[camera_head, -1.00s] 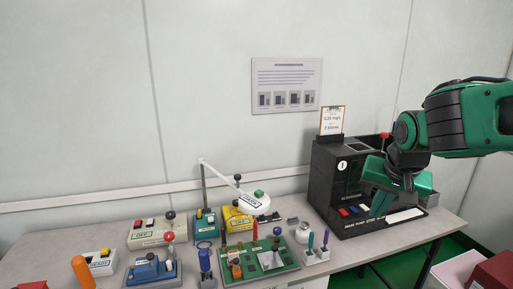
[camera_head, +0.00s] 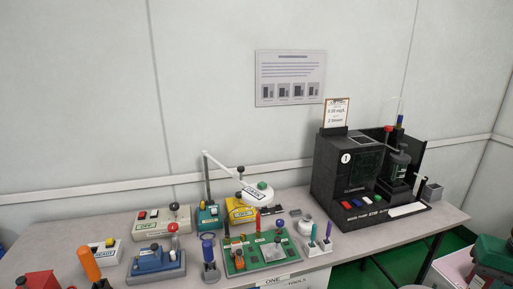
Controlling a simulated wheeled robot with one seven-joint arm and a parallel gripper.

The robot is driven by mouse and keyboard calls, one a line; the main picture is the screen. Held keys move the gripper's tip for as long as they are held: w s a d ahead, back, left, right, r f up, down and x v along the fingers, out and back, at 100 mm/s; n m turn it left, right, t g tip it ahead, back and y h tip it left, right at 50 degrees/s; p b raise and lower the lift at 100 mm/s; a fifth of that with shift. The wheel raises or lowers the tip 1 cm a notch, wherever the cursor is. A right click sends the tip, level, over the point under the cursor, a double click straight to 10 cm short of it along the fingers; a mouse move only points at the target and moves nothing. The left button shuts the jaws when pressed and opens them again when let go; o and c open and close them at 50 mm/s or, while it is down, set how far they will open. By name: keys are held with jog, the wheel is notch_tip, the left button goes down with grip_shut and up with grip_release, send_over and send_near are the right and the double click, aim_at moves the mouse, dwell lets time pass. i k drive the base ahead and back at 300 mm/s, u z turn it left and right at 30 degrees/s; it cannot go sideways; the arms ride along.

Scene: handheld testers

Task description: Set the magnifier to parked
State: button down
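The magnifier (camera_head: 257,196) is a round white head with a green knob and a dark knob on top and a label on its front, too small to read surely. A white arm joins it to a dark post on a teal base (camera_head: 208,217). The head hangs at the right of the post, above the yellow tester and behind the green circuit board (camera_head: 262,257). My gripper is not in view.
A black machine (camera_head: 345,172) with coloured buttons stands on the right of the bench. Blue (camera_head: 155,262) and grey (camera_head: 162,222) testers stand left of the magnifier. Upright coloured tools (camera_head: 318,245) stand in front.

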aim_at(252, 195)
jog(key=k, duration=1.25)
jog(key=u, duration=0.35)
jog(key=i, duration=1.7)
jog(key=z, duration=0.35)
